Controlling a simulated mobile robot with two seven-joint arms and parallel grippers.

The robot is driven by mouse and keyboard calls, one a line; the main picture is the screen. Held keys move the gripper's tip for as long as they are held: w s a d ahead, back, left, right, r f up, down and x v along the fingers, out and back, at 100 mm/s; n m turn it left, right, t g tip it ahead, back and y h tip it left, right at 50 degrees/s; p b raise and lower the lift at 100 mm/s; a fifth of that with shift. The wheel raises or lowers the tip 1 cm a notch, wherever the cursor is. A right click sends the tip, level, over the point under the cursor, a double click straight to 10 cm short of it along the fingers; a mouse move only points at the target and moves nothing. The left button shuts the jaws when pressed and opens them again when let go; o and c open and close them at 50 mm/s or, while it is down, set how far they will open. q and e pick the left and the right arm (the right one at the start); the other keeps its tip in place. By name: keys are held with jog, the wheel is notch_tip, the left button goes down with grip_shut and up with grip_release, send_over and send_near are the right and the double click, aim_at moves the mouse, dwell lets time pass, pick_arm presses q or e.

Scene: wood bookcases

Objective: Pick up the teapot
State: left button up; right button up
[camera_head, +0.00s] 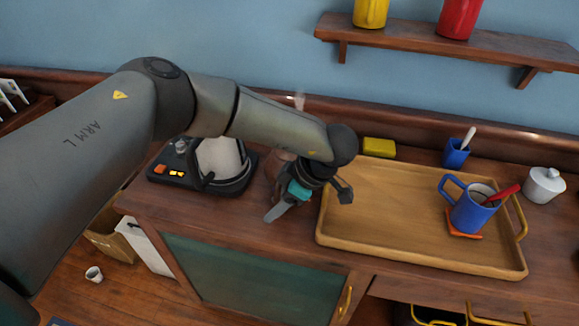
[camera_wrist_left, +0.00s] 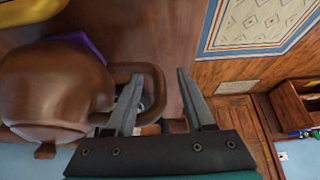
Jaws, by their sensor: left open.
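The brown teapot (camera_wrist_left: 50,85) fills the left of the left wrist view, with its looped handle (camera_wrist_left: 158,85) toward my gripper. In the head view only a small brown part of the teapot (camera_head: 284,157) shows; my left arm and gripper hide the rest. My left gripper (camera_head: 308,208) is open above the cabinet top, just left of the tray. In the left wrist view its fingers (camera_wrist_left: 159,75) are apart, one overlapping the handle's opening and the other beyond its outer side. I cannot tell whether they touch the handle. My right gripper is not in view.
A wooden tray (camera_head: 385,225) with a blue mug (camera_head: 473,212) stands right of my gripper. A coffee maker (camera_head: 220,165) stands to the left. A yellow sponge (camera_head: 379,147), a blue cup (camera_head: 456,153) and a white lidded pot (camera_head: 543,185) stand at the back. A shelf (camera_head: 440,44) hangs above.

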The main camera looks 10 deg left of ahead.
pick_arm(q)
jog(key=shift+a+f, duration=0.15)
jog(key=shift+f, duration=0.05)
grip_shut()
dwell(0.3)
jog(key=shift+w+r, duration=0.1)
dwell(0.9)
